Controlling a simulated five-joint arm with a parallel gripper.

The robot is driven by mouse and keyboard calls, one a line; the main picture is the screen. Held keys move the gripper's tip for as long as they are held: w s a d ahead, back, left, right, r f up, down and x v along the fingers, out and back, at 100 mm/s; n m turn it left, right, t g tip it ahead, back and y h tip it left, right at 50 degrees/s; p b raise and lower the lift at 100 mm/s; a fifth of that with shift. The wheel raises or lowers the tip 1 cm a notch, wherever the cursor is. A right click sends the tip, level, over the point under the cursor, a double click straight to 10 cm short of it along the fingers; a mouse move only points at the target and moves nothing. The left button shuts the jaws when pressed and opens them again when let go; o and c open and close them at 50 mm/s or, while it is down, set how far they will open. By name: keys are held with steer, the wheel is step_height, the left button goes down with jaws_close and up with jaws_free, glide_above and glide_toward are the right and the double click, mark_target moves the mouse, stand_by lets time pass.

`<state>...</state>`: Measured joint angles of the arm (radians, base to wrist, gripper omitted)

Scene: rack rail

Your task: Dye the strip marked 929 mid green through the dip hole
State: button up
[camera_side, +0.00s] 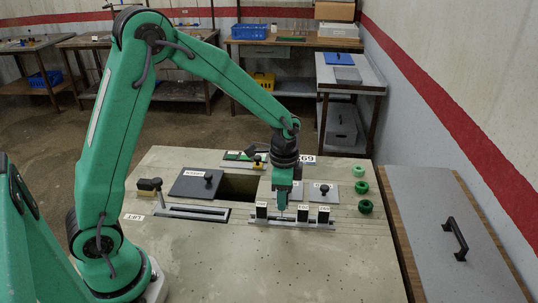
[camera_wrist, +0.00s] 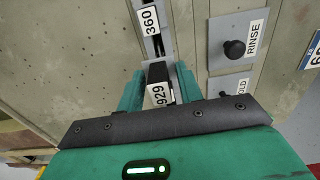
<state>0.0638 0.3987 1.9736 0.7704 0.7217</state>
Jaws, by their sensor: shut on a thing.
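The strip marked 929 (camera_wrist: 158,76) has a black top and a white label. It sits between the two green fingers of my gripper (camera_wrist: 160,90), which is shut on it. In the side view my gripper (camera_side: 283,207) points down at the grey rack rail (camera_side: 290,224). I cannot tell whether the strip is still seated in the rail or slightly raised. The strip marked 360 (camera_wrist: 150,20) stands farther along the rail. Other black-topped strips (camera_side: 303,214) stand on either side of my gripper. A dark open hole (camera_side: 238,187) lies behind the rail, to the left.
Grey knobbed plates include RINSE (camera_wrist: 236,38) and HOLD (camera_wrist: 230,105). Green rings (camera_side: 361,188) line the right edge. A slotted bar (camera_side: 192,212) lies left of the rail. The front of the table is clear.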

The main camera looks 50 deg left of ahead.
steer(key=shift+r, duration=2.65)
steer(key=s+a+r, duration=0.1)
steer(key=a, duration=1.8)
steer(key=shift+s+a, duration=0.3)
steer(key=shift+s, duration=0.05)
steer(key=shift+f, duration=0.15)
step_height(320, 180, down, 18)
steer(key=shift+r, duration=0.25)
stand_by(1.9)
